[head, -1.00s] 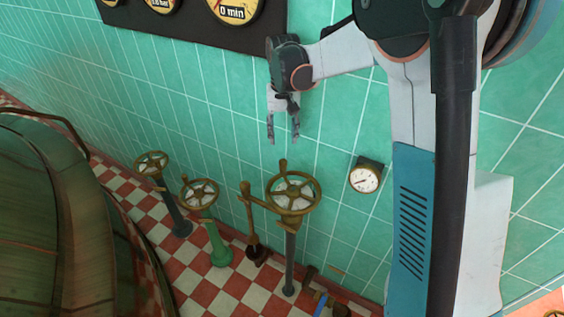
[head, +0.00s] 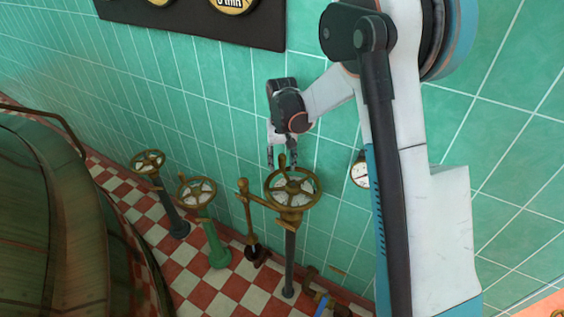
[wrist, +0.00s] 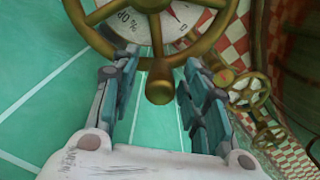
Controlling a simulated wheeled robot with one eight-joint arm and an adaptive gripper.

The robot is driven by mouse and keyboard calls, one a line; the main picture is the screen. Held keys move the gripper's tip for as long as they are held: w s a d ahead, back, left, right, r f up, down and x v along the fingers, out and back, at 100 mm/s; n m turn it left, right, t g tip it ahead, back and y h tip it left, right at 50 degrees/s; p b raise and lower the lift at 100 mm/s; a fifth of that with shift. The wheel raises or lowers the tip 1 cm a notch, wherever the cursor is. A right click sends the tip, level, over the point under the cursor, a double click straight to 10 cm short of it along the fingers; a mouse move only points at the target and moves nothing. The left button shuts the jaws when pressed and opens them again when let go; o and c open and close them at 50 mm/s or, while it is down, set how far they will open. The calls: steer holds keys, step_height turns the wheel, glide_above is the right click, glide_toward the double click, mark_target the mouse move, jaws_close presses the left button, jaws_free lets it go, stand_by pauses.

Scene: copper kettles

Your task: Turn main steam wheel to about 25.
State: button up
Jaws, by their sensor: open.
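A brass handwheel (head: 292,203) with a pale dial inside stands on a grey post in the head view. It is the wheel nearest my gripper; I cannot read a name on it. In the wrist view the wheel (wrist: 200,48) fills the top, with a dial (wrist: 174,24) bearing a % mark and a red pointer. The dial value is not clear. My gripper (head: 282,164) points down at the wheel's far edge. In the wrist view my gripper (wrist: 158,66) is open, its fingers on either side of the wheel's brass knob (wrist: 160,88), with gaps showing.
Two more handwheels, one on a green post (head: 215,245) and one on a dark post (head: 174,215), stand to the left. A brass-knobbed lever (head: 245,205) is close beside the wheel. A wall gauge (head: 360,172) is partly behind my arm. A large copper vessel (head: 60,220) fills the left.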

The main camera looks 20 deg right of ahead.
mark_target(268, 179)
steer(key=shift+c, duration=0.2)
jaws_close()
steer(key=shift+a, duration=0.1)
steer(key=shift+s+a+n, duration=0.15)
steer(key=shift+a+n, duration=0.35)
steer(key=shift+n, duration=0.25)
steer(key=shift+s+a+n, duration=0.15)
steer(key=shift+a+n, duration=0.3)
steer(key=shift+n, duration=0.3)
steer(key=shift+s+a+n, duration=0.25)
steer(key=shift+a+n, duration=0.15)
steer(key=shift+n, duration=0.2)
steer(key=shift+s+a+n, duration=0.2)
steer(key=shift+a+n, duration=0.2)
steer(key=shift+n, duration=0.2)
steer(key=shift+s+a+n, duration=0.5)
steer(key=shift+a+n, duration=0.05)
steer(key=shift+n, duration=0.45)
steer(key=shift+s+a, duration=0.25)
steer(key=shift+s, duration=0.05)
steer(key=shift+s+a, duration=0.1)
